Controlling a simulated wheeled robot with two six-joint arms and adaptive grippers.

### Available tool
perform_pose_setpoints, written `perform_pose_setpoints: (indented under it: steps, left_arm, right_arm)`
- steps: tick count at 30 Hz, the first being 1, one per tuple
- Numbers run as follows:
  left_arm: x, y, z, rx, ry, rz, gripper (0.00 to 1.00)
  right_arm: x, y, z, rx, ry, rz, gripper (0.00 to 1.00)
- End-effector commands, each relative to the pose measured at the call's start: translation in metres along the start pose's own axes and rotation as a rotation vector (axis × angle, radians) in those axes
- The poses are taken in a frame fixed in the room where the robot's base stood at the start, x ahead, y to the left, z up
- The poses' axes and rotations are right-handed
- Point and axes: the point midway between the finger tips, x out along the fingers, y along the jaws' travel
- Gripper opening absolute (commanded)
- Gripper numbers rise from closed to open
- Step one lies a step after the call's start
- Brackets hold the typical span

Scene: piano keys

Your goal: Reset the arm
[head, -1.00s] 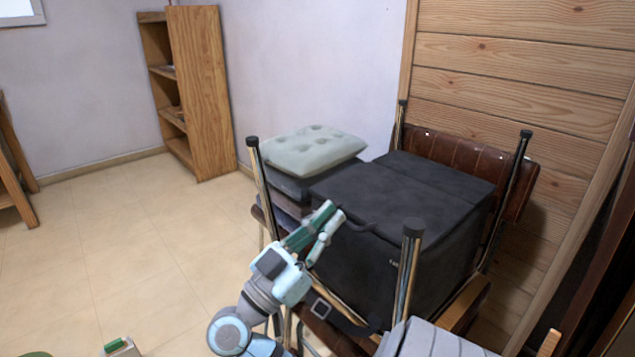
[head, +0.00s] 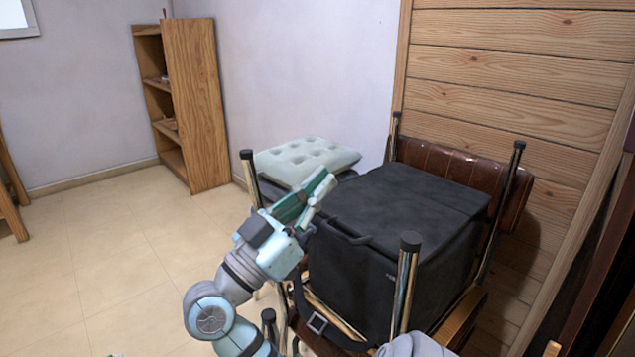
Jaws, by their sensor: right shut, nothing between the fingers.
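My right gripper (head: 318,192) shows in the middle of the head view, at the end of my arm that comes up from the bottom. Its green fingers are shut and point up and to the right, with nothing between them. It appears in front of the near left side of a black box (head: 415,215); I cannot tell whether it touches the box. No piano keys show.
The black box sits on an upturned chair whose metal legs (head: 405,280) stick up around it. A pale tufted cushion (head: 305,158) lies behind my gripper. A wooden shelf (head: 200,105) stands against the back wall. The tiled floor (head: 120,260) at left is clear.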

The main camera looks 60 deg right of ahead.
Motion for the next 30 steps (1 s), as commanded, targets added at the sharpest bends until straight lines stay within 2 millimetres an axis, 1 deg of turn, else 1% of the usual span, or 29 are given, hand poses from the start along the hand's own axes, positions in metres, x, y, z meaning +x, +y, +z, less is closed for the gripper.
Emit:
perform_pose_setpoints:
  steps: [3, 11, 13, 14, 17, 18, 20, 21, 24, 27, 30]
  left_arm:
    - [0.0, 0.0, 0.0, 0.0, 0.0, 0.0, 0.18]
    - [0.0, 0.0, 0.0, 0.0, -0.001, 0.0, 0.18]
    - [-0.002, -0.001, 0.001, -0.001, -0.006, -0.001, 0.18]
    - [-0.003, -0.002, 0.003, -0.003, -0.011, -0.002, 0.18]
    - [-0.007, -0.006, 0.015, -0.008, -0.039, -0.008, 0.18]
    - [-0.009, -0.009, 0.023, -0.011, -0.05, -0.01, 0.18]
    - [-0.011, -0.011, 0.035, -0.013, -0.064, -0.014, 0.18]
    - [-0.013, -0.013, 0.045, -0.015, -0.074, -0.016, 0.18]
    - [-0.019, -0.016, 0.068, -0.017, -0.095, -0.021, 0.18]
    - [-0.027, -0.018, 0.088, -0.018, -0.112, -0.023, 0.18]
    - [-0.034, -0.019, 0.105, -0.019, -0.124, -0.025, 0.18]
  right_arm:
    - [0.004, 0.001, -0.008, 0.001, 0.003, 0.001, 0.0]
    - [0.005, 0.001, -0.01, -0.001, 0.004, 0.003, 0.0]
    - [0.009, 0.001, -0.018, 0.0, 0.004, 0.003, 0.0]
    - [0.013, 0.001, -0.025, 0.0, 0.004, 0.003, 0.0]
    - [0.033, 0.001, -0.061, 0.0, 0.005, 0.003, 0.0]
    - [0.042, 0.001, -0.076, 0.0, 0.004, 0.003, 0.0]
    - [0.053, 0.0, -0.097, 0.0, 0.004, 0.003, 0.0]
    - [0.06, 0.0, -0.109, 0.0, 0.004, 0.003, 0.0]
    - [0.074, 0.0, -0.134, 0.0, 0.004, 0.003, 0.0]
    - [0.085, -0.001, -0.153, 0.0, 0.004, 0.003, 0.0]
    - [0.092, -0.001, -0.167, 0.0, 0.004, 0.003, 0.0]
